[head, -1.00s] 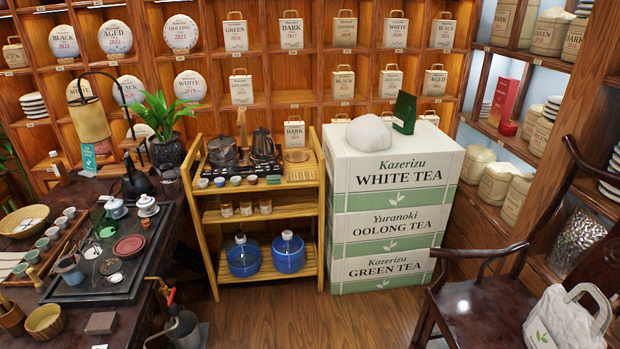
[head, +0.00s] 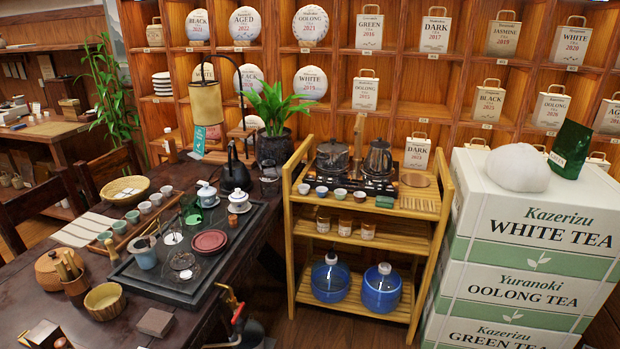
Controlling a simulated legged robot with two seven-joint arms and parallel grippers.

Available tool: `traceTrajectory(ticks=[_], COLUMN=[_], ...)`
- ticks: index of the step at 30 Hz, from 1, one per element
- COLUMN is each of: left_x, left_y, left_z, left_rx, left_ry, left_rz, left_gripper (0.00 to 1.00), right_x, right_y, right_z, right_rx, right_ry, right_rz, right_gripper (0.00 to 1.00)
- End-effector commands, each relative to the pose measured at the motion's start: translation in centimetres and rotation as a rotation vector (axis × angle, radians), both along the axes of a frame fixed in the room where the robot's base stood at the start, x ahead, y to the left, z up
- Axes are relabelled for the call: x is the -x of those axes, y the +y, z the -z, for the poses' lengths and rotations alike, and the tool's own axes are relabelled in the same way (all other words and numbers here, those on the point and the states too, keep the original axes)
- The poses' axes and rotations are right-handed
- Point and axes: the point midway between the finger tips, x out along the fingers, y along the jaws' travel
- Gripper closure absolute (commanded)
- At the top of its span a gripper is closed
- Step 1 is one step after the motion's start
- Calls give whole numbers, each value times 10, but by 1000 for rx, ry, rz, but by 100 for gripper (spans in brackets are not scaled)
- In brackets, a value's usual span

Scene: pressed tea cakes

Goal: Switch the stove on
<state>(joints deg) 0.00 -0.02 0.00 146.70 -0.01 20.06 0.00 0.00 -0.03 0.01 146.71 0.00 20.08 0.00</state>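The stove (head: 366,185) is a low, dark unit on the top shelf of a bamboo cart (head: 447,190). A dark glass pot (head: 332,157) and a kettle (head: 378,158) stand on it side by side. Its front edge is partly behind small cups, and its controls are too small to make out. I cannot tell whether it is on; no flame or glow shows.
Small cups (head: 340,193) line the cart's front. Blue-bottomed jugs (head: 381,290) stand on its lowest shelf. Tea cartons (head: 520,275) are stacked right of the cart. A dark table (head: 40,290) with a tea tray (head: 170,292) fills the left. Little floor shows.

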Motion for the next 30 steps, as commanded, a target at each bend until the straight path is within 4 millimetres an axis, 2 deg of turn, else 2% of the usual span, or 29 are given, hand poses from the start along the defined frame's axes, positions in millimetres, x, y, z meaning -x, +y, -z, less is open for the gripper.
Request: traceTrajectory(ticks=[1, 8, 30], left_x=[0, 0, 0], left_y=[0, 0, 0], left_z=[0, 0, 0], left_rx=[0, 0, 0], left_ry=[0, 0, 0], left_rz=[0, 0, 0], left_gripper=[72, 100, 100], right_x=[0, 0, 0], right_y=[0, 0, 0], right_z=[0, 0, 0], right_rx=[0, 0, 0], right_ry=[0, 0, 0], right_rz=[0, 0, 0], right_gripper=[64, 64, 64])
